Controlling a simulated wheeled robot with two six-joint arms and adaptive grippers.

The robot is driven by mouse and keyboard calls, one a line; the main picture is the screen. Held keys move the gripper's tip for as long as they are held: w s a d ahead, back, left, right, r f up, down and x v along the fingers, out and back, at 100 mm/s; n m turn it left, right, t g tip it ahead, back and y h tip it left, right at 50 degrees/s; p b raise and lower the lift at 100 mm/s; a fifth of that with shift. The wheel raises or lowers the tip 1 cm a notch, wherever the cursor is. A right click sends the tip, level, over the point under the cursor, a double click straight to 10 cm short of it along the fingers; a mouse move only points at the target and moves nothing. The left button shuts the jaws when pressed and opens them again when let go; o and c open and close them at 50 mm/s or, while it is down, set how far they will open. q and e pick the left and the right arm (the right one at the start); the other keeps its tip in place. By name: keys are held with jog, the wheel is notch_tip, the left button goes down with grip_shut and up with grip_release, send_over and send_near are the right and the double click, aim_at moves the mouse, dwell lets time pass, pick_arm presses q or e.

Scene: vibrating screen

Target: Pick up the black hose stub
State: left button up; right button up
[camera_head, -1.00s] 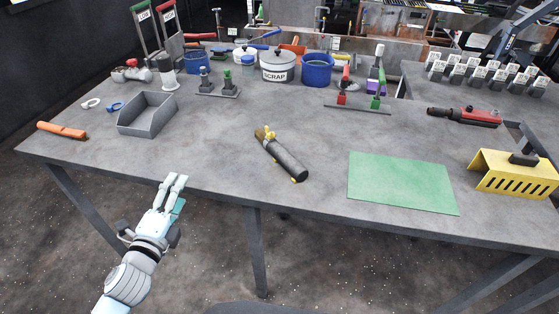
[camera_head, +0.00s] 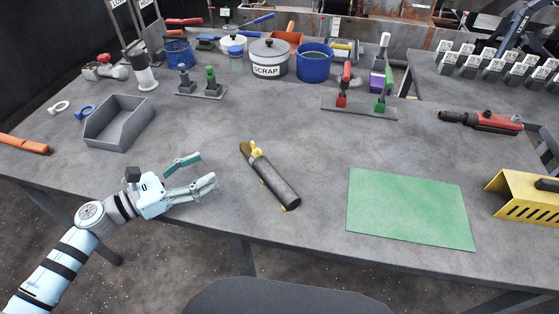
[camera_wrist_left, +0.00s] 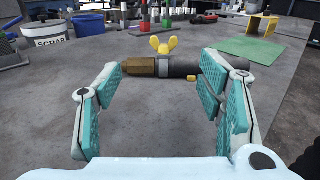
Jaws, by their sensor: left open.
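The black hose stub (camera_head: 274,181) lies on the grey table in the middle of the head view, with a brown end and a yellow wing-shaped piece at its far left. In the left wrist view the hose stub (camera_wrist_left: 183,67) lies crosswise beyond the fingertips, with its yellow wing piece upright on top. My left gripper (camera_head: 203,172) is open and empty, to the left of the hose stub and apart from it. Its two teal-padded fingers show spread in the left wrist view (camera_wrist_left: 165,85). My right gripper is not in view.
A green mat (camera_head: 409,208) lies right of the hose stub, with a yellow slotted bracket (camera_head: 527,197) beyond it. A grey open bin (camera_head: 119,123) is at the left. A scrap pot (camera_head: 270,58) and blue tub (camera_head: 314,62) stand behind. The table around the hose stub is clear.

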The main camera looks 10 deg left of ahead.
pick_arm(q)
jog(key=shift+w+d+r, duration=0.15)
jog(key=shift+w+d, duration=0.45)
jog(key=shift+w, duration=0.35)
jog(key=p, duration=0.2)
send_near(256, 150)
jog(key=w+d+r, duration=0.2)
jog(key=shift+w+d+r, duration=0.1)
jog(key=shift+w+d, duration=0.1)
jog(key=shift+d, duration=0.05)
jog(key=x, duration=0.5)
jog(key=shift+w+d+f+p, duration=0.25)
jog(key=shift+d+f+p, duration=0.1)
jog(key=shift+p, duration=0.05)
jog(key=shift+w+d, duration=0.25)
jog(key=shift+d, duration=0.1)
grip_shut()
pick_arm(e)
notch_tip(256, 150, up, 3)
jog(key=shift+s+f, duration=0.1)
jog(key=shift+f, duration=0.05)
